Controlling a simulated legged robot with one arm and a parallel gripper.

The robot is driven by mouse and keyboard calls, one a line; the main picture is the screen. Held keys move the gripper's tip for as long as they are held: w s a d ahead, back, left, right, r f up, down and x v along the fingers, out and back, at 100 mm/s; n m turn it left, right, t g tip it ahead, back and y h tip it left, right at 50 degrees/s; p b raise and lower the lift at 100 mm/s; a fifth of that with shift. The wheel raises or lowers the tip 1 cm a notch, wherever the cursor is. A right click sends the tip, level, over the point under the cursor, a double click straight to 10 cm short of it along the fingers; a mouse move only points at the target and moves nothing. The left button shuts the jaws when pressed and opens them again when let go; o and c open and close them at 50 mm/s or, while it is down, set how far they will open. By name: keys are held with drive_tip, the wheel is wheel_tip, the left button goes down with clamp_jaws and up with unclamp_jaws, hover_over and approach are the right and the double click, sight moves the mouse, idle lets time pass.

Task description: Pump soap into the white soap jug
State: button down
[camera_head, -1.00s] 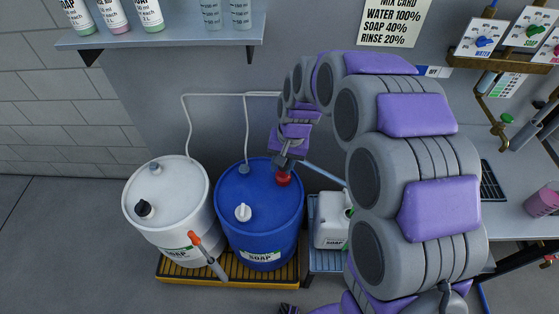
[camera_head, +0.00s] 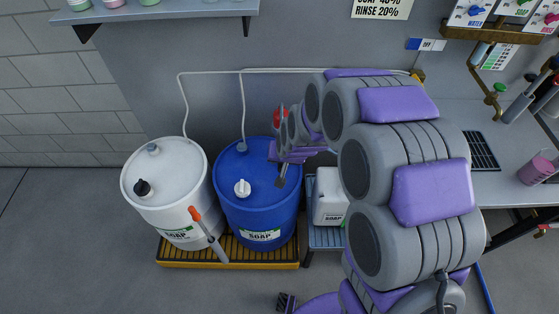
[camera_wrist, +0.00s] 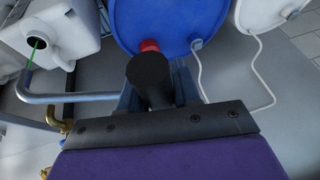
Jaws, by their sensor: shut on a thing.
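The white soap jug (camera_head: 328,208) stands right of the blue soap drum (camera_head: 262,215); my arm partly hides it in the head view. In the wrist view my gripper (camera_wrist: 153,98) is shut around a dark cylindrical pump handle (camera_wrist: 150,75). A red part (camera_wrist: 150,45) shows beyond it, against the blue drum (camera_wrist: 170,18). A blue-grey pipe (camera_wrist: 75,97) runs from beside the gripper to the left and bends up towards the white jug (camera_wrist: 75,15). A thin green line shows between the pipe's end and the jug's dark open mouth (camera_wrist: 37,42).
A white soap drum (camera_head: 165,195) stands left of the blue one on a yellow-edged pallet (camera_head: 200,262). An orange-tipped grey pump (camera_head: 208,235) leans in front of the drums. White hoses (camera_head: 243,105) run along the wall. Floor at left is clear.

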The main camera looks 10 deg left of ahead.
idle(0.4)
drive_tip(key=c, duration=0.9)
unclamp_jaws()
drive_tip(key=shift+a, duration=0.1)
drive_tip(key=p+v, duration=0.2)
drive_tip(key=v, duration=1.5)
drive_tip(key=shift+s, duration=0.1)
